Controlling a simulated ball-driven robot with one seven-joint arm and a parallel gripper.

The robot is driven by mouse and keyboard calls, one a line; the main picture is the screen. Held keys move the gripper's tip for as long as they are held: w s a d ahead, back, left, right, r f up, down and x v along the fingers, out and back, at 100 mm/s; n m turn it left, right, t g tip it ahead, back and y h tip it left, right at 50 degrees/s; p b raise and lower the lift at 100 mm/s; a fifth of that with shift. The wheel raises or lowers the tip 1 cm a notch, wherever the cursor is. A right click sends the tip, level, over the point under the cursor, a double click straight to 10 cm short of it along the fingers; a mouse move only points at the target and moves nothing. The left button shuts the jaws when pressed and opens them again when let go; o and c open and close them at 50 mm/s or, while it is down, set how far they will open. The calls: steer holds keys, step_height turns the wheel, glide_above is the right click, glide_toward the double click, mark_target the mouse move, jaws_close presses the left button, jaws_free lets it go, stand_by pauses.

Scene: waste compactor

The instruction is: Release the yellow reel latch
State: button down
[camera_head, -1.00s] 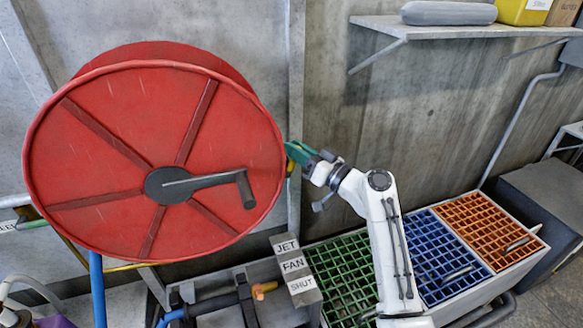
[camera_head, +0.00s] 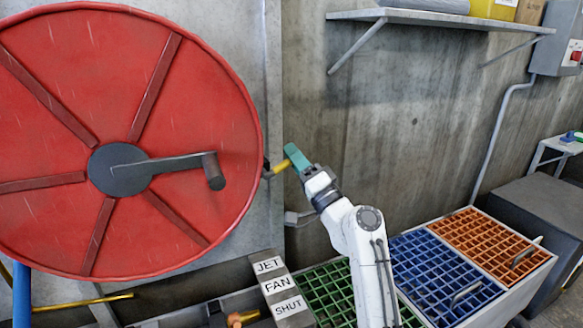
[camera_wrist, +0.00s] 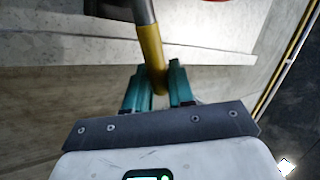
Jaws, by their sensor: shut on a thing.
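The yellow reel latch (camera_head: 279,167) is a short yellow-tipped lever at the right edge of the big red reel (camera_head: 75,230). My gripper (camera_head: 291,158) with its teal fingers is at the latch's outer end. In the wrist view the yellow latch grip (camera_wrist: 153,58) on a grey rod comes down between the two teal fingers of my gripper (camera_wrist: 160,88), which are closed around its end. The latch's pivot is mostly hidden behind the reel's rim in the head view.
A black crank handle (camera_head: 213,170) sticks out from the reel's hub. Below stand a block labelled JET, FAN, SHUT (camera_head: 277,288) and green (camera_head: 330,290), blue (camera_head: 440,270) and orange (camera_head: 490,238) grates. A shelf (camera_head: 440,22) is on the concrete wall above right.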

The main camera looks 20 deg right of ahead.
steer(key=shift+d+f+m+t+h+b, duration=0.15)
steer(key=shift+f+m+t+h+b, duration=0.15)
steer(key=shift+f+m+h+b, duration=0.4)
steer(key=shift+d+r+m, duration=0.1)
steer(key=shift+r+m, duration=0.15)
steer(key=shift+m, duration=0.05)
steer(key=c, duration=1.1)
jaws_free()
steer(key=v, duration=1.1)
steer(key=shift+b, duration=0.45)
